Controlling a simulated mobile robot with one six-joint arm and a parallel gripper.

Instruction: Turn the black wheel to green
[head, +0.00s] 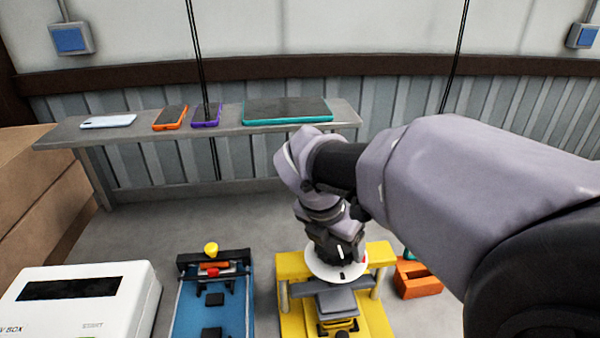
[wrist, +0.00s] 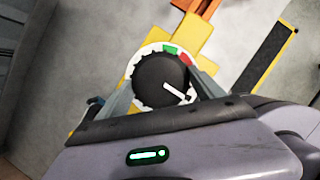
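The black wheel (wrist: 158,78) is a ribbed knob on a white dial plate, seen from above in the wrist view. The plate has a green mark (wrist: 170,48) and a red mark (wrist: 185,59) at its upper right edge. The wheel's white pointer (wrist: 176,91) points to the lower right, away from the green. My gripper (wrist: 160,85) has its two grey fingers on either side of the wheel, close to its rim. Whether they touch it cannot be told. In the head view my gripper (head: 338,262) is over the white dial plate and hides most of the wheel.
The wheel's yellow stand (head: 294,264) is on the floor between a blue fixture (head: 185,309) and an orange block (head: 418,283). A white box (head: 120,290) is at far left. A grey shelf (head: 225,129) behind bears several phones and a teal tablet (head: 287,109).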

